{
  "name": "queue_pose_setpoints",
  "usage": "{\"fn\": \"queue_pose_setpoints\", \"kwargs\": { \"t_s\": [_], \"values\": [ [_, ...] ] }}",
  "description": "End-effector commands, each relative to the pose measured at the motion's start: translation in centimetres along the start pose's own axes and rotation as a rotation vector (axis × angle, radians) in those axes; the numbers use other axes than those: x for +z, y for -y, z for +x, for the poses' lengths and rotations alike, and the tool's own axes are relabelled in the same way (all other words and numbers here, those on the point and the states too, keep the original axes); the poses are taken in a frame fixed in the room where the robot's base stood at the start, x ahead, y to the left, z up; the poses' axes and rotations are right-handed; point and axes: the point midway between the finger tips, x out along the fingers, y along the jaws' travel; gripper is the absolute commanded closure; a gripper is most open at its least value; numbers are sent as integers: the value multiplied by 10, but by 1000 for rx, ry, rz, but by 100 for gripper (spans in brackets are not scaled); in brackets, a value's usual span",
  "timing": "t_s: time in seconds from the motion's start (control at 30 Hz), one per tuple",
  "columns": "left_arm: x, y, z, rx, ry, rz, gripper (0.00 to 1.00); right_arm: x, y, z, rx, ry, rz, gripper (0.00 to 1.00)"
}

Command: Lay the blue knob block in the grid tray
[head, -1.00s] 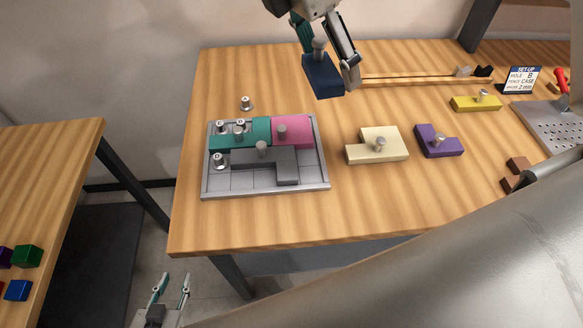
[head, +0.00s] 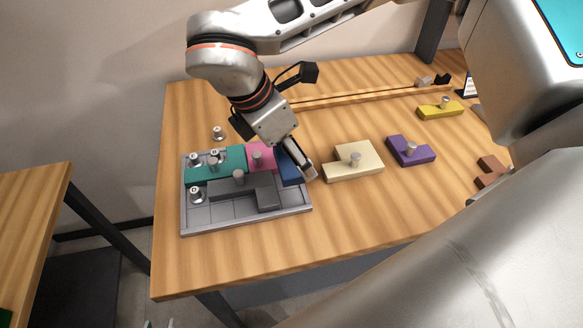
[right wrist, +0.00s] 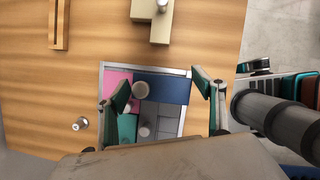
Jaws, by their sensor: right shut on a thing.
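The blue knob block (head: 289,170) is at the far right corner of the grid tray (head: 245,222), beside the pink block (head: 261,156). I cannot tell whether it is fully seated. My right gripper (head: 300,168) is shut on it, partly hiding it in the head view. The right wrist view shows the blue block (right wrist: 165,88) between my right fingers (right wrist: 165,95), over the tray (right wrist: 185,122). The tray also holds a teal block (head: 225,168) and a grey L-shaped block (head: 250,190). Only the fingertips of my left gripper (head: 160,323) show at the bottom edge, apart and empty.
A cream block (head: 345,165), a purple block (head: 408,152) and a yellow block (head: 440,109) lie right of the tray. A silver knob (head: 218,133) stands behind it. A wooden rail (head: 350,96) runs along the back. The table's front strip is clear.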

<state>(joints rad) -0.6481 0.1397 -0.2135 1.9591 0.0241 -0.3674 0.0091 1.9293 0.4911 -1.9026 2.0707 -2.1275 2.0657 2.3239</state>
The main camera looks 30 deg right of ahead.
Motion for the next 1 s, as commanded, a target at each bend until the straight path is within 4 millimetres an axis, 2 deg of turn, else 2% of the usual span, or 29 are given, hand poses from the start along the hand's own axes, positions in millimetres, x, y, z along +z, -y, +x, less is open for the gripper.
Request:
{"fn": "queue_pose_setpoints", "kwargs": {
  "t_s": [0.27,0.5,1.0],
  "values": [
    [0,0,0,-1,1,0,68,-8,0,18,-1,0,-1,53],
    [-1,1,0,-1,-1,0,68,-20,0,47,-1,0,0,53],
    [3,0,2,-1,0,-1,68,-22,0,54,1,0,1,53]
  ]
}}
